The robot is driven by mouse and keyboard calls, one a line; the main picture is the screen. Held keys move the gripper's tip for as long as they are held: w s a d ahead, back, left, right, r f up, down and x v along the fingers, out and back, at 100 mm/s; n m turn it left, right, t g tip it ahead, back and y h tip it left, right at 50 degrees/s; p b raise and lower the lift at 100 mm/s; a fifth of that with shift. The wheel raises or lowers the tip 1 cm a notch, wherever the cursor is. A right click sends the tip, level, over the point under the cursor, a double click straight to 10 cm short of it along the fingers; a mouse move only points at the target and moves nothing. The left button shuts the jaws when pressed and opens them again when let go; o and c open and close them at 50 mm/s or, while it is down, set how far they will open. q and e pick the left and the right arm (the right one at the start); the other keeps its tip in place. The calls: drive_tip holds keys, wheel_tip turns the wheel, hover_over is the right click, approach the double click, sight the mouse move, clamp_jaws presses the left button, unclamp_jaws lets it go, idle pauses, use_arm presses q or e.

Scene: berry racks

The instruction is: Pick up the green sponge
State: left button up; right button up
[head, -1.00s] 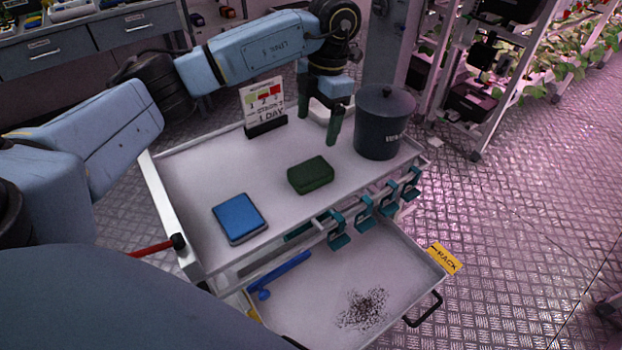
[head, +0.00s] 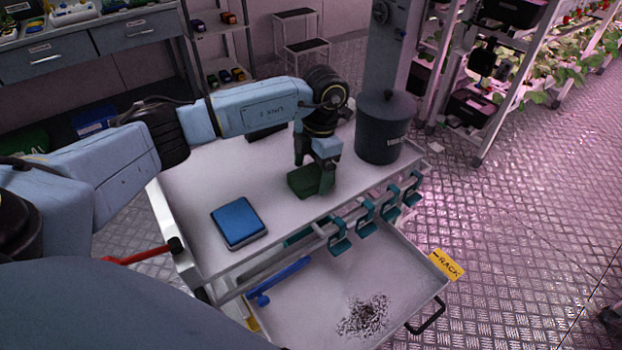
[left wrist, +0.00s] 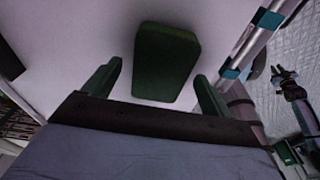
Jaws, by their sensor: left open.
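The green sponge (head: 301,181) lies on the white top of the cart (head: 185,180), partly hidden by my gripper in the head view. In the left wrist view the sponge (left wrist: 166,62) lies ahead of the fingertips, roughly between their lines. My left gripper (head: 314,174) points down at the sponge in the head view. It is open and empty, with one green finger on each side in the left wrist view (left wrist: 157,80). I cannot tell whether a finger touches the sponge.
A dark lidded bin (head: 382,128) stands close at the right. Teal hooks (head: 364,213) line the front edge, above an open drawer (head: 400,262) with dark debris and a blue tool.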

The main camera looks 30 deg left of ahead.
sight(312, 174)
use_arm(q)
drive_tip(key=shift+r, duration=0.1)
drive_tip(key=c, duration=1.1)
drive_tip(key=shift+o, duration=0.2)
use_arm(e)
drive_tip(key=shift+s, duration=0.25)
